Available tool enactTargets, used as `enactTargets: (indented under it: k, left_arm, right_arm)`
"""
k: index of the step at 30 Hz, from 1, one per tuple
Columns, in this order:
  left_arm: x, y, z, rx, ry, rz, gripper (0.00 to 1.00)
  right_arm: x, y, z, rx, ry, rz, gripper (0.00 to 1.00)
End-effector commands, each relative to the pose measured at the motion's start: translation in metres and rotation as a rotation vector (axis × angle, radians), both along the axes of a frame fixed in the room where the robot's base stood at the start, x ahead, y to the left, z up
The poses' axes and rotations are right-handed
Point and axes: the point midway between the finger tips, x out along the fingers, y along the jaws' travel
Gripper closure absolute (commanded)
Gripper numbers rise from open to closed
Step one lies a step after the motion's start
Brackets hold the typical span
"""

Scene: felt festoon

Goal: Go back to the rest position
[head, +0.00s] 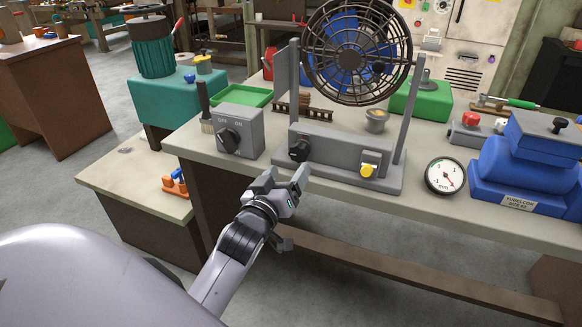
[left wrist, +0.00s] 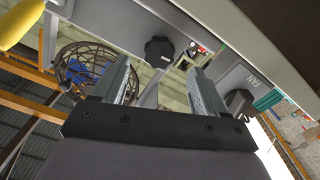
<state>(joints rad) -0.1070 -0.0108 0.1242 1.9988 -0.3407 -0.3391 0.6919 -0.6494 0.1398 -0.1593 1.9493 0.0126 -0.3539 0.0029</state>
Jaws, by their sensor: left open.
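My left gripper (head: 285,180) is open and empty in the head view, in front of the workbench edge. Its fingers point at the grey base of the fan (head: 352,50), just below a black knob (head: 299,150). The left wrist view shows both fingers (left wrist: 165,88) spread apart with nothing between them; the black knob (left wrist: 159,49) appears beyond them. I cannot tell from these views whether a fingertip touches the base. My right gripper is in neither view.
The workbench (head: 420,160) carries a grey switch box (head: 239,130), a dial gauge (head: 445,175) and a blue machine (head: 525,165). A lower table (head: 125,180) stands at the left. A wooden beam (head: 400,275) runs below the bench. Floor between my arm and the lower table looks clear.

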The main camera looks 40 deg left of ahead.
Motion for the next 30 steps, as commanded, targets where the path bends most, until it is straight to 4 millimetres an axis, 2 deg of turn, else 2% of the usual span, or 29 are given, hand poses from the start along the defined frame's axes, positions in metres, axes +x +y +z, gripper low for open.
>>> enactTargets:
  k: [20,23,26,30]
  left_arm:
    - [-0.005,-0.003,-0.003,0.007,0.011,-0.007,0.27]
    - [-0.014,-0.014,-0.023,0.041,0.076,-0.043,0.27]
    - [-0.037,-0.035,-0.061,0.109,0.196,-0.119,0.27]
    - [-0.09,-0.072,-0.122,0.217,0.391,-0.271,0.27]
  right_arm:
    - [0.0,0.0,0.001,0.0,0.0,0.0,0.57]
    - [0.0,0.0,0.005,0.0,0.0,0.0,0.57]
    - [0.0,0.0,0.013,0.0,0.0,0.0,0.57]
    - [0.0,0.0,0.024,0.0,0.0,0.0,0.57]
